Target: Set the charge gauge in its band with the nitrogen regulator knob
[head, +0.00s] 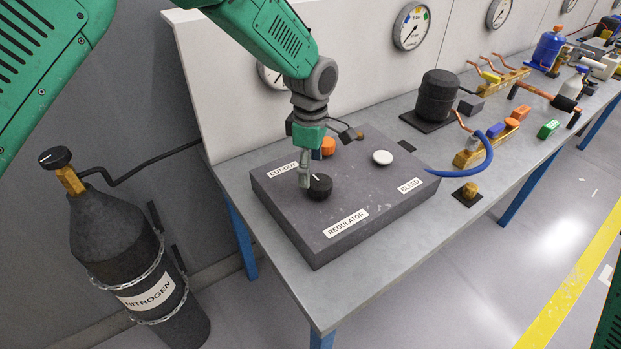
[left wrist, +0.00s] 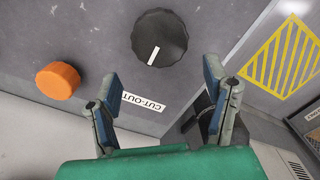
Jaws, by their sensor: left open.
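The black regulator knob (head: 320,187) sits on top of a dark grey box (head: 340,215) by the REGULATOR label. In the left wrist view the knob (left wrist: 160,37) shows a white pointer line. My left gripper (head: 304,181) points down over the box, right beside the knob in the head view. In the left wrist view its fingers (left wrist: 162,75) are apart with nothing between them, and the knob lies beyond the tips. A round gauge (head: 411,26) with coloured bands is on the back panel; another (head: 268,77) is partly hidden by my arm. I cannot tell which is the charge gauge.
An orange knob (head: 328,146) and a white knob (head: 382,157) are also on the box. A black NITROGEN cylinder (head: 145,260) stands left of the bench. A black compressor (head: 437,96), a blue hose (head: 474,165) and other parts stand along the bench to the right.

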